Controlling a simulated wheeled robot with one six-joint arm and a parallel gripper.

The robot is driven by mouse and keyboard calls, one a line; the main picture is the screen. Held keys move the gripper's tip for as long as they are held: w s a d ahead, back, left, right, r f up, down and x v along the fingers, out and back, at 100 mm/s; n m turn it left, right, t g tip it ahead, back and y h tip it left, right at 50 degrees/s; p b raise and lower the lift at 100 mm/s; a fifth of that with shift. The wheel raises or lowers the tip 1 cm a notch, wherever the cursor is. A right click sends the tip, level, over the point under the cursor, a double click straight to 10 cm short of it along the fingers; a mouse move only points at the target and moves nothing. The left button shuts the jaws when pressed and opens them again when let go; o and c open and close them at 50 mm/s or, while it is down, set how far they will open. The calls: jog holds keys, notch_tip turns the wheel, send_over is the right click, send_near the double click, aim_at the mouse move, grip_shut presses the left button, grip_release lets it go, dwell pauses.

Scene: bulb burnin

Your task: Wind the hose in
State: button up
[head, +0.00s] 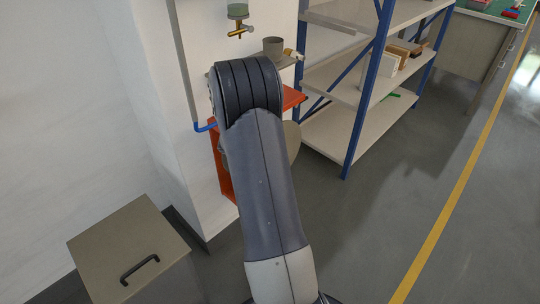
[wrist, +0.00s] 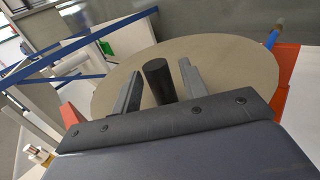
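The hose reel's beige round disc (wrist: 225,75) fills the middle of the wrist view. Its edge also shows behind my arm in the head view (head: 293,141). A black cylindrical crank handle (wrist: 158,82) stands out from the disc. My gripper (wrist: 160,69) is open, with one finger on each side of the handle; small gaps show, so it does not look gripped. The blue hose (wrist: 272,37) shows at the disc's edge, and a short blue piece (head: 206,126) shows left of my arm. My arm hides the gripper and handle in the head view.
An orange bracket (head: 292,98) carries the reel at the wall corner. A blue-framed shelf (head: 355,118) stands close on the right. A brass tap (head: 241,31) and grey cup (head: 273,46) are above. A beige panel with black handle (head: 128,243) is lower left. Floor on the right is clear.

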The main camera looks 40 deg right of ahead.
jog(key=p+v, duration=0.1)
jog(key=v, duration=0.9)
jog(key=shift+a+r+p, duration=0.25)
jog(key=shift+a+p, duration=0.1)
jog(key=shift+p, duration=0.05)
jog(key=shift+c, duration=0.4)
